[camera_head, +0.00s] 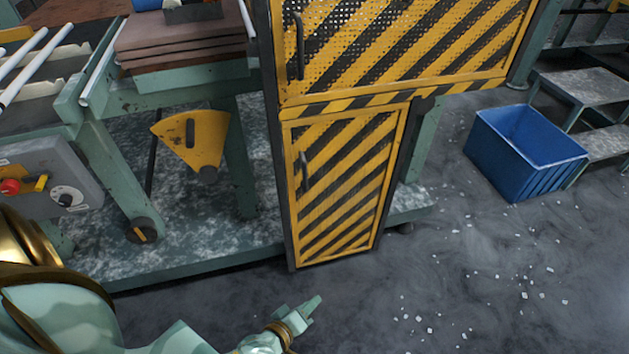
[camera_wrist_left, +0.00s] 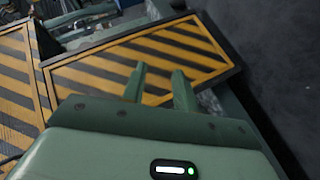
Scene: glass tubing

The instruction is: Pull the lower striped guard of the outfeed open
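The lower striped guard (camera_head: 345,190) is a tall yellow-and-black panel under the larger upper guard (camera_head: 400,45). It looks closed in its frame. Its dark vertical handle (camera_head: 304,170) is near its upper left edge. My left gripper (camera_head: 312,304) is low in front of the guard, apart from it and below the handle. In the left wrist view its two green fingers (camera_wrist_left: 159,70) are spread with nothing between them. A striped panel that looks like the lower guard (camera_wrist_left: 105,68) lies beyond them; I cannot make out the handle there. My right gripper is not in view.
A blue crate (camera_head: 495,150) stands on the floor at the right, beside grey steps (camera_head: 590,90). A yellow fan-shaped plate (camera_head: 180,135) hangs left of the guard. A control box (camera_head: 50,175) is at far left. White bits (camera_head: 430,330) litter the otherwise open floor.

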